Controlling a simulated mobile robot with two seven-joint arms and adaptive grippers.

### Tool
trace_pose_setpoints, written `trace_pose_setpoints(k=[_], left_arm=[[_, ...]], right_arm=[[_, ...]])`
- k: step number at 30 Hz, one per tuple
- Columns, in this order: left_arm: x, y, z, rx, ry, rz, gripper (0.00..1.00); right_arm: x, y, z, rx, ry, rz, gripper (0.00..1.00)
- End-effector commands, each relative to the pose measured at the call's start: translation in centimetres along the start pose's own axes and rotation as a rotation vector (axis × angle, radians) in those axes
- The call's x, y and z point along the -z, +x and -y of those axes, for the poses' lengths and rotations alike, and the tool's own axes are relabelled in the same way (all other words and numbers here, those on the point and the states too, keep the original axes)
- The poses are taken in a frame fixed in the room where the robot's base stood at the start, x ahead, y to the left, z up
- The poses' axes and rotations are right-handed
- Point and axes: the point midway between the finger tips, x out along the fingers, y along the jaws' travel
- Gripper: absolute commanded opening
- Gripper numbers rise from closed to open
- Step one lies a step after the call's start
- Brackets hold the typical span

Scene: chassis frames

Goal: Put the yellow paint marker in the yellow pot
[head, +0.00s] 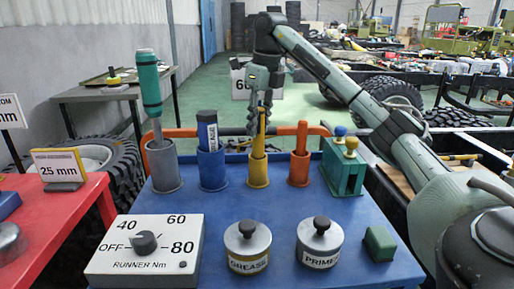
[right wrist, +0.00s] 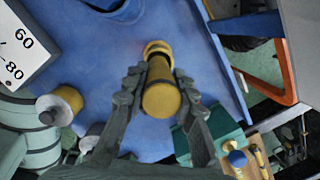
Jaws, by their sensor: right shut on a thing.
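My right gripper (head: 260,125) reaches down from above and is shut on the upright yellow paint marker (head: 261,130). The yellow pot (head: 258,173) stands on the blue table, directly below the marker. The marker's lower end meets the pot's rim in the head view; how far it is inside cannot be told. In the right wrist view the fingers (right wrist: 161,98) flank the marker (right wrist: 162,98), with a yellow rim (right wrist: 157,47) showing beyond it. My left gripper is not in view.
An orange pot (head: 299,170) and a green block (head: 343,172) stand right. In front are a dial box (head: 145,250) and two lidded tins (head: 248,247).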

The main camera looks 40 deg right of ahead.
Motion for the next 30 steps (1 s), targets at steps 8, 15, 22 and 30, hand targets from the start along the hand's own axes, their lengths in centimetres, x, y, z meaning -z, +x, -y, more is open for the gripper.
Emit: trace_pose_setpoints(k=[8,15,22,30], left_arm=[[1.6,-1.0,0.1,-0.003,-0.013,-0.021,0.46],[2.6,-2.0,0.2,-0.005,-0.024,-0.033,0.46],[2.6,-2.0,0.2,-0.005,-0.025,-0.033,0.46],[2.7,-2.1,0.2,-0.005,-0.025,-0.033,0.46]], right_arm=[[0.5,2.9,0.0,0.0,0.001,-0.002,0.0],[0.9,5.3,0.1,0.001,0.001,0.001,0.0],[0.8,5.4,0.1,0.001,0.001,0.002,0.0],[0.9,5.7,0.1,0.001,0.001,0.001,0.41]])
